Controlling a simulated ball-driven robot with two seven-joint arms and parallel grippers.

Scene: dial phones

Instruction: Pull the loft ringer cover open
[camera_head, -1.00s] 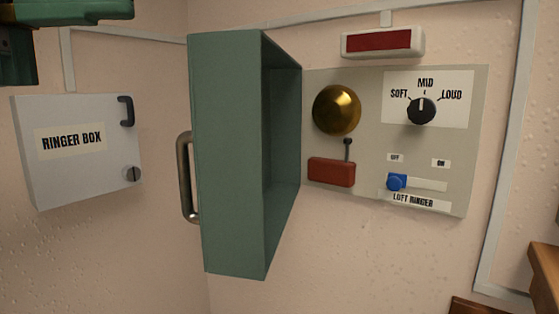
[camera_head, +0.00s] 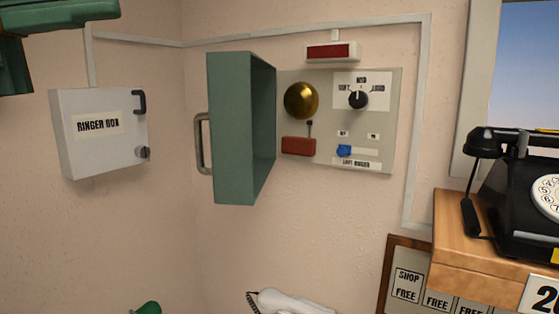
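The loft ringer cover (camera_head: 230,130) is a green, box-shaped lid. It stands swung open to the left of the grey loft ringer panel (camera_head: 385,120), with its hollow side facing right. Its metal handle (camera_head: 202,145) is on the far left side, and nothing holds it. The uncovered panel shows a brass bell (camera_head: 301,100), a red block (camera_head: 298,146), a black volume knob (camera_head: 358,99) pointing to MID and a blue slider (camera_head: 344,151) at the left end of its slot. A green arm part of mine crosses the upper left corner, clear of the cover. Neither gripper's fingers show.
A grey ringer box (camera_head: 105,150) is on the left wall. A dark red lamp (camera_head: 330,52) is above the panel. A black dial phone (camera_head: 530,190) stands on a wooden shelf (camera_head: 460,225) at right. A white handset (camera_head: 290,301) shows at the bottom. Wall below the cover is clear.

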